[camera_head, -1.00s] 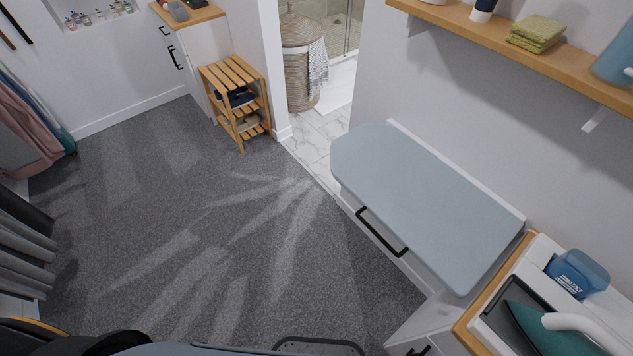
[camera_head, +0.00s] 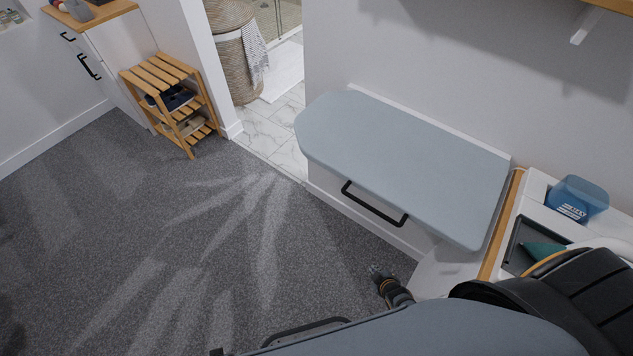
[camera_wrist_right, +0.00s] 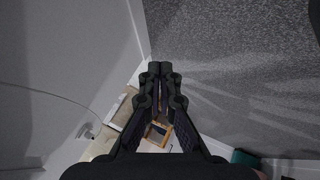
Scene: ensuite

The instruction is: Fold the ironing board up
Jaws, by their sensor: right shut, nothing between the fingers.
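The ironing board (camera_head: 405,160) is a light blue-grey padded top lying flat, with its long side along the wall. A black bar handle (camera_head: 373,205) sits below its front edge, on a white panel. My right gripper (camera_head: 374,269) is low over the carpet, in front of the board and apart from the handle. It is shut and empty. Its fingers (camera_wrist_right: 160,68) also show together in the right wrist view, where the handle cannot be made out. My left gripper is not in view.
The iron station (camera_head: 532,215) with a blue water tank (camera_head: 577,198) stands right of the board, partly hidden by my arm. A slatted wooden rack (camera_head: 172,100) and a wicker basket (camera_head: 235,60) are at the back. The carpet (camera_head: 190,240) in front is clear.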

